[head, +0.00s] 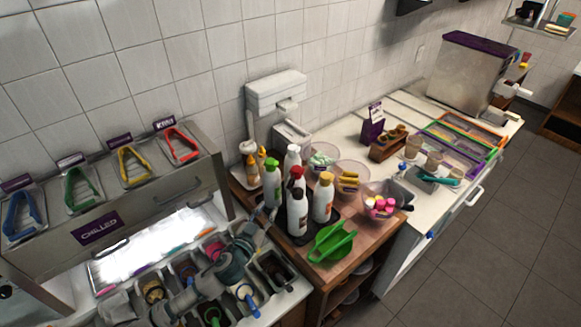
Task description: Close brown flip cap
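Several white squeeze bottles stand together on a dark mat on the wooden counter. The front bottle (297,217) has a dark cap (297,191) that looks brown or black; whether its flip lid is up is too small to tell. Behind and around it are bottles with a green cap (272,165), a red cap (297,172), an orange cap (326,179) and a white top (293,150). My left gripper (266,214) is at the left side of the bottles, close to the green-capped and front ones. Its finger opening is unclear. My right gripper does not show.
Green scoops (331,243) lie in front of the bottles. Clear bowls of toppings (382,204) stand to the right. A bin unit with topping tubs (270,272) lies below my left arm.

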